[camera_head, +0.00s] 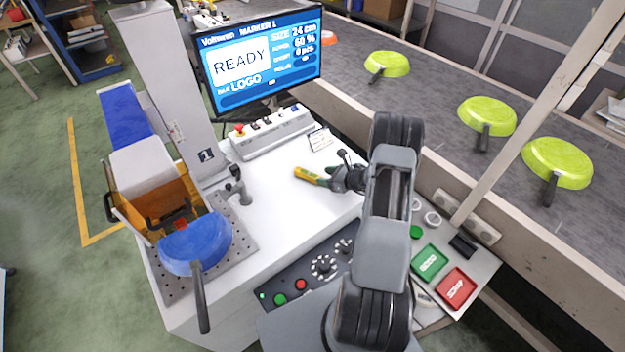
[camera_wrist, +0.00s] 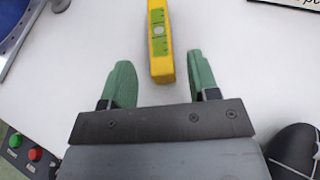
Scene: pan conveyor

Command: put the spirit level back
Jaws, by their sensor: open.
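The spirit level (camera_head: 309,176) is a short yellow bar with a green scale face, lying on the white tabletop. In the wrist view the level (camera_wrist: 160,50) runs up from between my fingertips to the top edge. My gripper (camera_head: 333,176) is open, with green fingers. In the wrist view my gripper (camera_wrist: 160,75) has one finger on each side of the level's near end, with a gap on both sides. I cannot tell how far above the tabletop the fingers are.
A blue pan (camera_head: 195,243) sits on the marking fixture at left. A monitor (camera_head: 262,62) and control box (camera_head: 273,133) stand behind. A small sign (camera_head: 320,140) lies near the level. Green pans (camera_head: 557,163) rest on the conveyor (camera_head: 440,85) at right. White tabletop (camera_head: 275,215) is clear in front.

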